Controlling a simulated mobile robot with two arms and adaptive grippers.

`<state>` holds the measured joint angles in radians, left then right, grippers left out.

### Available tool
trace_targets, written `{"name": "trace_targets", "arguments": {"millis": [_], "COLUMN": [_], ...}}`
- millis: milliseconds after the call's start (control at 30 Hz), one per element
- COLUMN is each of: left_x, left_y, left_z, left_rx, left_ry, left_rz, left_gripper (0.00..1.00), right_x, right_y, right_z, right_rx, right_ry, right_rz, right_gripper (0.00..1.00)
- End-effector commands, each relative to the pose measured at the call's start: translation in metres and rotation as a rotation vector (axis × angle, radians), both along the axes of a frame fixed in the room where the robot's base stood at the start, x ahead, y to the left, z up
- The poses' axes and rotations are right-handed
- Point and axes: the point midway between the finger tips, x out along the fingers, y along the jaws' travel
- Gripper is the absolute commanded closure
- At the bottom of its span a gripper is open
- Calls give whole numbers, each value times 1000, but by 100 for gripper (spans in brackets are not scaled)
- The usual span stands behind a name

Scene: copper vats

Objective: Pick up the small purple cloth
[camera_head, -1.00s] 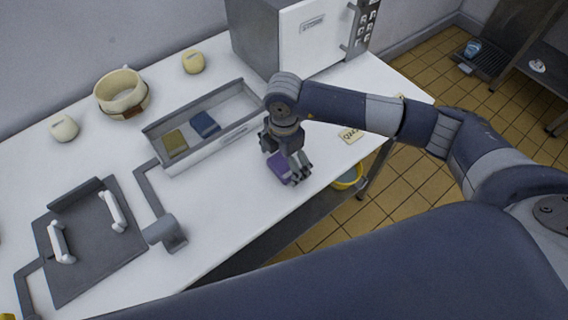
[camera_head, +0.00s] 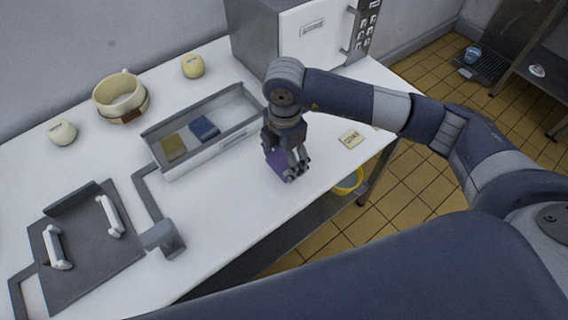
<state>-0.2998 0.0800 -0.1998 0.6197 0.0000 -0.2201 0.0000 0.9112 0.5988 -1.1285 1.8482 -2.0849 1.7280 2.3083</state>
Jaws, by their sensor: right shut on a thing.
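The small purple cloth (camera_head: 276,161) is at the front part of the white table, partly hidden behind my right gripper. My right gripper (camera_head: 293,174) points down and is shut on the purple cloth. I cannot tell whether the cloth is clear of the tabletop. My left gripper is not in view.
A grey-white tray (camera_head: 217,143) just left of the gripper holds a blue cloth (camera_head: 204,128) and an olive cloth (camera_head: 174,147). A white box appliance (camera_head: 310,40) stands behind. A small label card (camera_head: 351,139) lies to the right.

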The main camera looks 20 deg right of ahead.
Motion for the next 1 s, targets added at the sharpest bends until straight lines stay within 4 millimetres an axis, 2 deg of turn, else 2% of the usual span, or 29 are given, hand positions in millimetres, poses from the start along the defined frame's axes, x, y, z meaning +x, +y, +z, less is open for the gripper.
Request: {"name": "trace_targets", "arguments": {"millis": [33,300,500,700,1000], "left_x": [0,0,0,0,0], "left_y": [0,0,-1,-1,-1], "left_z": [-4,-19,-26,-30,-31], "left_rx": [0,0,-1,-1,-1], "left_ry": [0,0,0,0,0], "left_rz": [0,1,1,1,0], "left_gripper": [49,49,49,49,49], "right_x": [-14,-81,-124,-149,-157], "right_y": [-2,-8,-11,-13,-14], "right_z": [-6,0,5,9,11], "right_rx": [-3,-3,-3,-3,-3], "right_ry": [11,8,9,8,8], "right_rz": [7,7,5,3,1], "right_gripper": [57,57,57,57,57]}}
